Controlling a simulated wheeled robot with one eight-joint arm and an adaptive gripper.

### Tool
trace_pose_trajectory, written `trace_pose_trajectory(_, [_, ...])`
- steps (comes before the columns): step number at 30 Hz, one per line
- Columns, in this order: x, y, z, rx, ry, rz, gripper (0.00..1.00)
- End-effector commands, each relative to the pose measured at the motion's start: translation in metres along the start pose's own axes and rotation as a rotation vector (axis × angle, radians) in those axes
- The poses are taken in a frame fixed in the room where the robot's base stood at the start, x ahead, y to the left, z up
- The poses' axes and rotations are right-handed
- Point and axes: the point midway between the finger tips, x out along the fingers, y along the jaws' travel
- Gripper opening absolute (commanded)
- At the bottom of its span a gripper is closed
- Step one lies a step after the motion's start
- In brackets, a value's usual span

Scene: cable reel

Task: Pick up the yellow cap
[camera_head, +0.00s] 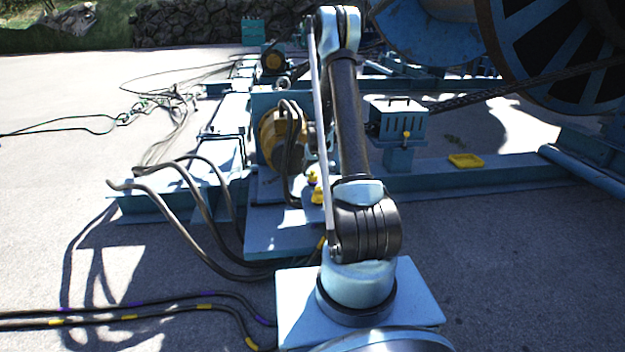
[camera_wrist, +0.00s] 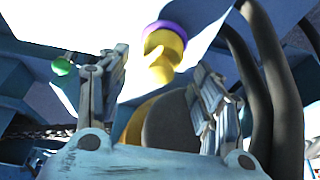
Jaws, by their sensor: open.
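In the wrist view a yellow cap-like piece (camera_wrist: 160,62) with a purple band (camera_wrist: 165,30) shows ahead, in the gap between the fingers of my gripper (camera_wrist: 158,68). My gripper is open, with one finger to each side of the piece, and nothing is visibly held. The depth between fingertips and piece is hard to judge. In the head view small yellow pieces (camera_head: 318,195) stand on the blue frame beside my arm; I cannot tell which matches the wrist view. My gripper is not clearly seen there, behind my arm.
A green knob (camera_wrist: 61,66) and thick dark hoses (camera_wrist: 268,80) are near the fingers in the wrist view. In the head view there is a blue box (camera_head: 398,122), a yellow tray (camera_head: 465,160), a large reel (camera_head: 555,50) and looping hoses (camera_head: 195,190). Open ground lies left.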

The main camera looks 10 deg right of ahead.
Motion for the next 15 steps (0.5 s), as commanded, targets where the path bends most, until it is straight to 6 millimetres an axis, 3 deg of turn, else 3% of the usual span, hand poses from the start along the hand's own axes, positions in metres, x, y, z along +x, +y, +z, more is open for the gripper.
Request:
trace_pose_trajectory(6, [0.02,0.0,0.0,0.0,0.0,0.0,0.6])
trace_pose_trajectory(15, [0.024,0.0,0.0,0.0,0.0,0.0,0.6])
